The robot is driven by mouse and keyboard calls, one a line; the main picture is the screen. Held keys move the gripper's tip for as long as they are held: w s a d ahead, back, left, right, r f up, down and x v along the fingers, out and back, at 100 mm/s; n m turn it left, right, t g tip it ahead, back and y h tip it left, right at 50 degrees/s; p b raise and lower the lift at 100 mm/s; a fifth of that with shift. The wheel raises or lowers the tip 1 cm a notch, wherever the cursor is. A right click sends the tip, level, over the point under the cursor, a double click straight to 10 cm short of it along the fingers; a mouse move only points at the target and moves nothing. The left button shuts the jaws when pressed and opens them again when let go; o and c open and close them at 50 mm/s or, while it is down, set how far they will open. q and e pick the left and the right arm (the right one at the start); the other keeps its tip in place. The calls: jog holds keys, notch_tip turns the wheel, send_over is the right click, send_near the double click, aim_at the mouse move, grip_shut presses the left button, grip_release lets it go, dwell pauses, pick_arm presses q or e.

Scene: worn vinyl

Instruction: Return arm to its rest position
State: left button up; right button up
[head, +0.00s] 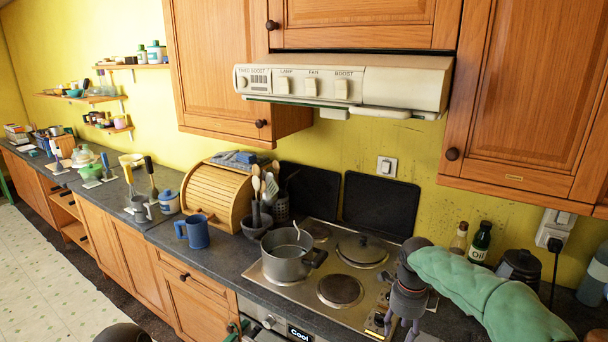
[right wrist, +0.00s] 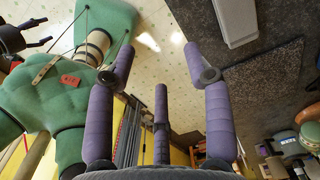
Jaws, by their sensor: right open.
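My right arm, in a green sleeve, comes in from the right over the stove's right side in the head view. Its gripper (head: 400,326) points down near the hob's front right edge, partly cut off by the frame. In the right wrist view the purple fingers of the right gripper (right wrist: 158,72) are spread apart with nothing between them.
A grey pot (head: 286,262) and a lid (head: 362,250) sit on the hob (head: 262,281), left of my right gripper. Bottles (head: 481,241) and a dark jar (head: 519,266) stand behind my right forearm. A blue mug (head: 196,233) stands on the counter. The range hood (head: 400,84) hangs above.

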jog(key=s+a+f+n+y, duration=0.1)
jog(key=s+a+f+n, duration=0.2)
jog(key=f, duration=0.5)
jog(key=s+a+f+n+y, duration=0.1)
jog(key=a+f+n, duration=0.25)
jog(key=f, duration=0.45)
jog(key=s+a+f+n+y, duration=0.1)
jog(key=s+a+f+n, duration=0.15)
jog(key=f+n, duration=0.4)
jog(key=s+a+f+n, duration=0.2)
jog(key=s+f+n, duration=0.2)
jog(key=s, duration=0.5)
jog(key=s+a+f+n+y, duration=0.1)
jog(key=s+a+f+n, duration=0.2)
jog(key=s+f, duration=0.6)
jog(key=shift+s+a+f+n, duration=0.15)
jog(key=shift+s+f+n, duration=0.15)
jog(key=shift+s+n, duration=0.55)
